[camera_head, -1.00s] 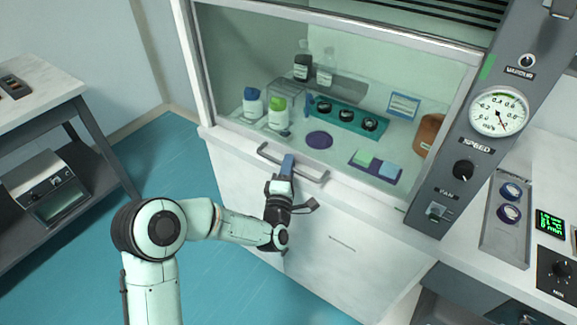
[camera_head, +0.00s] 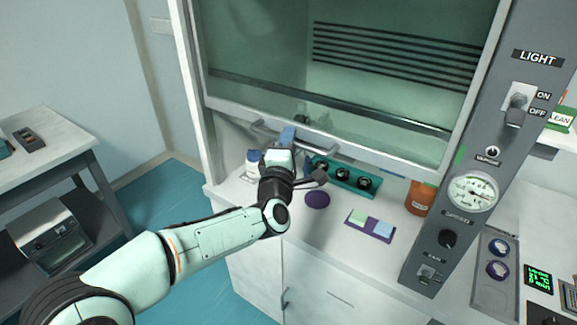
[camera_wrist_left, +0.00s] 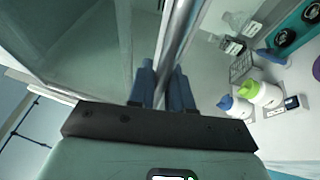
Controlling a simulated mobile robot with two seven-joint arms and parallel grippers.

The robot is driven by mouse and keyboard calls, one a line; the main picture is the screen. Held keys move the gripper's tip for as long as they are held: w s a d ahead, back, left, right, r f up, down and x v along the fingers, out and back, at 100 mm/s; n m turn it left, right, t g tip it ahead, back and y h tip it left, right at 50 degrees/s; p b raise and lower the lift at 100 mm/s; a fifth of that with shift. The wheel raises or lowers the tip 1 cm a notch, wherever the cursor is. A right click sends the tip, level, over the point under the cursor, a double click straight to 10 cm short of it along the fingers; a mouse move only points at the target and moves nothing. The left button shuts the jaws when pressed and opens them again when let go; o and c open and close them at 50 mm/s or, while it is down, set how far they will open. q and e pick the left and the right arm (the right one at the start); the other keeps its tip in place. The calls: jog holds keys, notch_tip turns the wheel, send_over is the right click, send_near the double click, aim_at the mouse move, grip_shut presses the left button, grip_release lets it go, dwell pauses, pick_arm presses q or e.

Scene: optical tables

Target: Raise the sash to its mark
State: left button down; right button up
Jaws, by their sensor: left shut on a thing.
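The fume hood's sash (camera_head: 350,95) is a glass pane in a pale frame, raised well above the white worktop. Its grey bar handle (camera_head: 262,128) runs along the bottom rail. My left gripper (camera_head: 287,136) is shut on this handle; the left wrist view shows the bar (camera_wrist_left: 173,45) between the blue fingers (camera_wrist_left: 163,88). A green mark (camera_head: 460,156) is on the grey right post, close to the right end of the sash's bottom rail. I cannot tell whether the rail is exactly level with it. My right gripper is not in view.
Under the sash are a teal rack (camera_head: 345,176), a purple disc (camera_head: 317,199), a purple tray with blocks (camera_head: 370,226), a brown bottle (camera_head: 418,197) and white bottles (camera_wrist_left: 235,106). The right post carries a gauge (camera_head: 472,191) and switches. A side table (camera_head: 45,145) stands at left.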

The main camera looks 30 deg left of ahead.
pick_arm(q)
jog(key=p, duration=0.4)
send_near(293, 86)
jog(key=x, duration=0.4)
jog(key=shift+w+a+r, duration=0.1)
jog(key=shift+w, duration=0.25)
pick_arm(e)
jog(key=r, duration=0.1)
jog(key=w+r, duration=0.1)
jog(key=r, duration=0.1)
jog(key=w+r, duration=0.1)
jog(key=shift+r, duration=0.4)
pick_arm(q)
jog(key=c, duration=1.4)
grip_release()
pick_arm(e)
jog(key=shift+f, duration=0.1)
pick_arm(q)
jog(key=shift+s+b, duration=0.35)
jog(key=shift+b, duration=0.05)
jog(key=b+v, duration=0.3)
jog(key=v, duration=0.9)
jog(key=shift+s, duration=0.25)
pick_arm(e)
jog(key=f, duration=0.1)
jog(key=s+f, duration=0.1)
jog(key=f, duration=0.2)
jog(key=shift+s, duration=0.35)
